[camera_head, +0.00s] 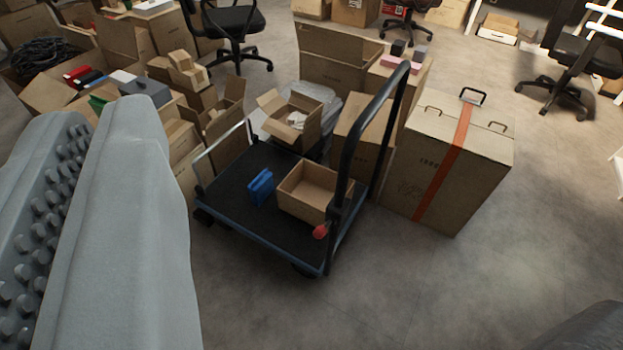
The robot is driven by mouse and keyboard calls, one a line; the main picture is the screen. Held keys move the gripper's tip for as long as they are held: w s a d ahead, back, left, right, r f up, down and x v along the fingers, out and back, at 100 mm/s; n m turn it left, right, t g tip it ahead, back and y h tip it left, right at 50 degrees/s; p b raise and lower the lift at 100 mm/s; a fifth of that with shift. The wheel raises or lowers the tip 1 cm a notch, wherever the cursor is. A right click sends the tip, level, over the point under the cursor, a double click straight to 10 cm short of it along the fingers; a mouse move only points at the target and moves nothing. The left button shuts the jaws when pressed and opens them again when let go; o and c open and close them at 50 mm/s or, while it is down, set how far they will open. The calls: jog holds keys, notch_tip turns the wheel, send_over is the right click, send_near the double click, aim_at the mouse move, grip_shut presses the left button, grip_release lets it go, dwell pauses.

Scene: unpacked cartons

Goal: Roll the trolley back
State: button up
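The trolley (240,215) stands near the middle of the view, with a black flat deck and blue-grey edges. An open, seemingly empty carton (305,192) and a small blue item (260,187) sit on the deck. Grey studded parts of my gripper (110,220) fill the left foreground, apart from the trolley in the picture. Whether it is open or shut does not show.
A large carton with orange tape (450,165) stands right of the handle. Several open cartons crowd behind and left of the trolley. Office chairs (228,30) stand farther back. Bare concrete floor (420,285) lies in front and to the right. A dark shape (590,330) shows at bottom right.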

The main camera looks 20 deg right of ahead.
jog(key=w+f+g, duration=0.1)
jog(key=w+f, duration=0.1)
jog(key=w, duration=0.1)
jog(key=w+f+m+g, duration=0.1)
jog(key=w+f, duration=0.1)
jog(key=w, duration=0.1)
jog(key=w+d+f+g+h, duration=0.1)
jog(key=w+f, duration=0.1)
jog(key=w, duration=0.1)
jog(key=shift+w+m+g, duration=0.2)
jog(key=shift+m+g, duration=0.1)
jog(key=shift+g, duration=0.1)
grip_shut()
jog(key=w+d+f+m+g+h, duration=0.2)
jog(key=w+d+f+g, duration=0.1)
jog(key=w+f, duration=0.4)
jog(key=w+d+f+m+g+h, duration=0.2)
jog(key=w+f, duration=0.6)
jog(key=f, duration=0.4)
jog(key=w+d+f+m+g+h, duration=0.2)
jog(key=w+d+f+g, duration=0.4)
jog(key=f, duration=0.4)
jog(key=shift+w+f+m+g, duration=0.25)
jog(key=shift+w+m+g, duration=0.6)
jog(key=shift+g, duration=0.25)
jog(key=s+d+f, duration=0.2)
jog(key=d+f, duration=0.6)
jog(key=d, duration=0.1)
jog(key=shift+s, duration=0.4)
